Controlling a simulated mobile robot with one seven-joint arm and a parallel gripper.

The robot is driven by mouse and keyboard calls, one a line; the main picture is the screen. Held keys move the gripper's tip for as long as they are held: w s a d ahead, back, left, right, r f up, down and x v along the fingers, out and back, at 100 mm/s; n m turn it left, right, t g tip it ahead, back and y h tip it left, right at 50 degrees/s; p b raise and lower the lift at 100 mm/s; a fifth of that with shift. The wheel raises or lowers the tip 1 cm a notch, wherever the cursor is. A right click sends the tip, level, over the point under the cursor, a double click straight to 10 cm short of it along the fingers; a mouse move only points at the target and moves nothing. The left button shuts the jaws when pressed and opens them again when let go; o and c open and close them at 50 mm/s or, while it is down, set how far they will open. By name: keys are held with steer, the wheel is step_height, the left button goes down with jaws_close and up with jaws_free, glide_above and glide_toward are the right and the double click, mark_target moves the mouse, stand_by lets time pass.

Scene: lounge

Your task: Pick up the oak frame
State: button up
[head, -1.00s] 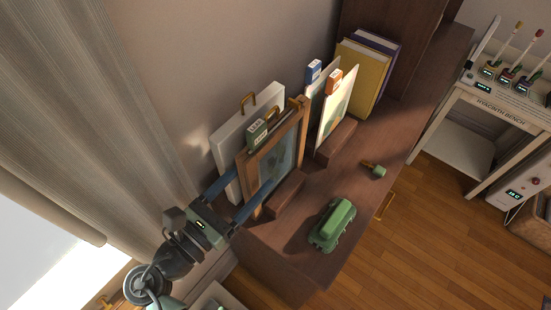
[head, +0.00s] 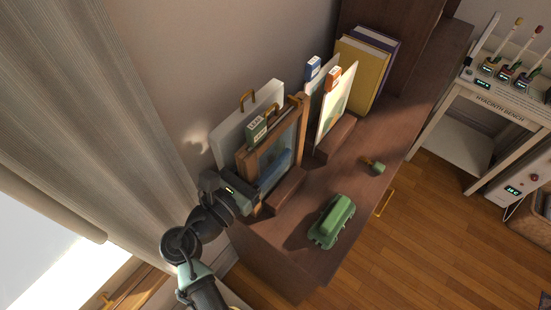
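The oak frame (head: 246,172) is a brown wooden frame around a dark bluish picture. It stands upright on the cabinet top in the head view, with a green tag (head: 257,129) and a brass handle at its top. My gripper (head: 258,181) is at the frame's near, left-hand end, with its body close against that edge. A blue finger shows in part along the picture side. The other finger is hidden behind the frame, so whether the fingers are closed on it does not show.
A pale panel with a brass handle (head: 222,141) stands close behind the frame. A wooden block (head: 287,189) lies in front. Two tagged boards (head: 334,108) and books (head: 361,74) stand farther back. A green toy vehicle (head: 332,222) and small green-and-brass object (head: 377,168) sit on the cabinet (head: 310,255).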

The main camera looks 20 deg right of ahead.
jaws_close()
stand_by(1.0)
steer(key=shift+r, duration=0.1)
